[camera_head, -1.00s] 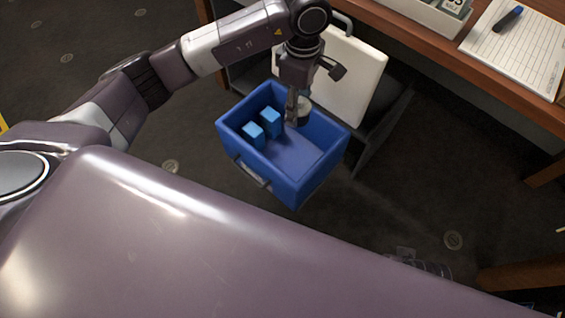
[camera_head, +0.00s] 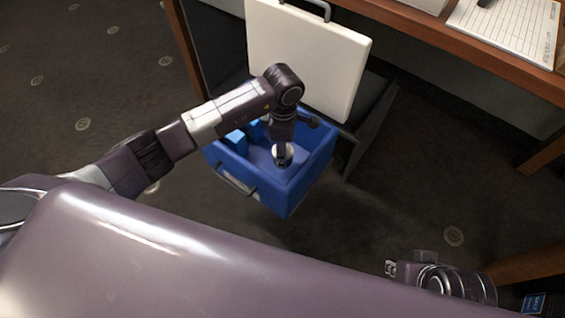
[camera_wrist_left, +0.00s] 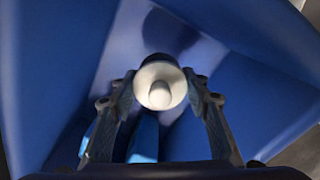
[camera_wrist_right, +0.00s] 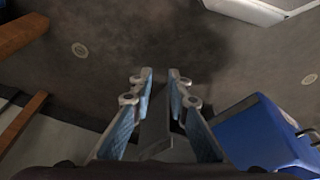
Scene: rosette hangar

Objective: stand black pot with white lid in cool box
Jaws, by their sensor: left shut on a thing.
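The blue cool box (camera_head: 262,205) stands open in the middle of the head view. My left gripper (camera_head: 283,148) reaches down into it, shut on the pot with the white lid (camera_head: 284,160). In the left wrist view the round white lid (camera_wrist_left: 160,85) with its knob sits between the two fingers (camera_wrist_left: 160,92), and the box walls surround it. The pot's body is mostly hidden under the lid, so I cannot tell whether its base touches the box floor. My right gripper (camera_wrist_right: 160,75) is empty, with a narrow gap between its fingertips, outside the box.
Light blue blocks (camera_head: 236,140) lie in the left part of the box. A large white panel with a handle (camera_head: 305,55) stands upright behind it. A wooden desk (camera_head: 460,40) with a sheet of paper (camera_head: 505,28) is at the upper right. The floor left of the box is clear.

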